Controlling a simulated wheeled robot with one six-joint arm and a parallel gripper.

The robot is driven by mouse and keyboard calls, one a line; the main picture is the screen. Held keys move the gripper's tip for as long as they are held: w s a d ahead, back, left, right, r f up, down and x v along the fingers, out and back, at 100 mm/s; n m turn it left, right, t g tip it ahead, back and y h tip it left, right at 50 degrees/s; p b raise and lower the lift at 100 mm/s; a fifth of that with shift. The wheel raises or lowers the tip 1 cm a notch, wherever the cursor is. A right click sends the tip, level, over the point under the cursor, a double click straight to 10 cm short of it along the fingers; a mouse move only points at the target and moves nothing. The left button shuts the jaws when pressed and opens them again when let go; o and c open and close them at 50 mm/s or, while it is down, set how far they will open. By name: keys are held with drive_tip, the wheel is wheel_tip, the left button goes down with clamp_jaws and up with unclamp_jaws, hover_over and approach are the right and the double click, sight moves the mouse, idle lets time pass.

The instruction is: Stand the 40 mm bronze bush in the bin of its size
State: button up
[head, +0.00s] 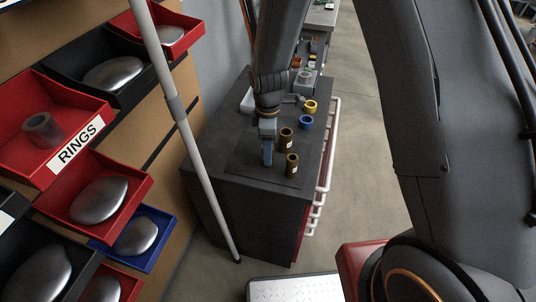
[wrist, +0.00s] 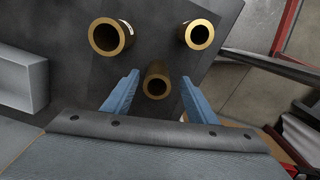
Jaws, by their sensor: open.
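Three bronze bushes stand upright on the dark cabinet top. In the wrist view one is at upper left (wrist: 111,37), one at upper right (wrist: 199,35), and a narrower-looking one (wrist: 156,86) is between my fingers. In the head view two bushes show, one farther (head: 286,139) and one nearer (head: 292,165), each with a pale label too small to read; the third is hidden by my gripper. My gripper (head: 267,158) points down, open, its blue fingers (wrist: 160,80) either side of the narrower bush, with gaps. I cannot tell which bush is 40 mm.
Wall bins stand at left: a red RINGS bin (head: 20,168) holding a grey ring, and red, black and blue bins with silver lumps. No bin size is readable. A grey pole (head: 186,130) stands between bins and cabinet (head: 235,200). Blue (head: 306,122) and yellow (head: 310,107) rings lie farther back.

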drive_tip(key=shift+w+a+f+p, duration=0.15)
drive_tip(key=shift+f+p, duration=0.55)
drive_tip(key=shift+f, duration=1.6)
drive_tip(key=shift+w, duration=0.1)
clamp_jaws()
